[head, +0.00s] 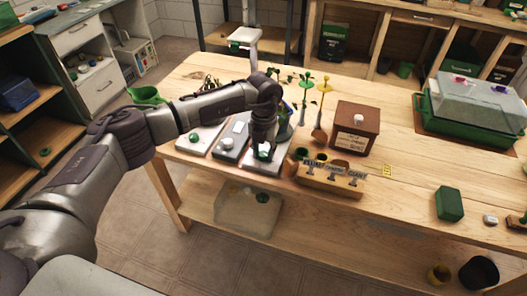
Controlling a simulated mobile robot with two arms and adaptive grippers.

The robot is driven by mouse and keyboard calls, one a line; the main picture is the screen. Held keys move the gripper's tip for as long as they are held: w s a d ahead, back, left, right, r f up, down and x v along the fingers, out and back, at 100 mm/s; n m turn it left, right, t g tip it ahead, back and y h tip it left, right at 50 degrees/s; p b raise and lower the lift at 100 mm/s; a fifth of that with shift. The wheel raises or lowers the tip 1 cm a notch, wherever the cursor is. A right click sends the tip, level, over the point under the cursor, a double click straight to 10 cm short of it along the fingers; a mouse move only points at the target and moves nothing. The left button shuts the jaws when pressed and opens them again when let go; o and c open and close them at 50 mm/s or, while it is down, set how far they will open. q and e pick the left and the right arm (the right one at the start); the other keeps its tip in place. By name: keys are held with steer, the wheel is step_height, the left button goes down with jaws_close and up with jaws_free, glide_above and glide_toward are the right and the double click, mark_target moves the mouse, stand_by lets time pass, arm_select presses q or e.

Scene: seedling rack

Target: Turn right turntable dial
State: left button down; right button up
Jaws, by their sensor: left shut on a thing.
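The right turntable (254,167) is a pale flat base on the wooden table, with a green dial (264,156) on its front part. My left gripper (264,150) reaches down over it from the left and is shut on the green dial, partly hiding it. A plant pot stands behind my gripper and is mostly hidden. The left turntable (188,148) has a similar green dial (194,138) and stands apart to the left. My right gripper is not in view.
A grey box (231,140) stands between the turntables. A wooden holder with labels (330,178) lies close at right, with a brown box (356,130) behind it.

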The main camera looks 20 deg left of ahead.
mark_target(263, 154)
arm_select(q)
steer(key=shift+r+n, duration=0.1)
steer(key=shift+n, duration=1.8)
steer(key=c, duration=0.8)
jaws_free()
step_height(263, 154, up, 12)
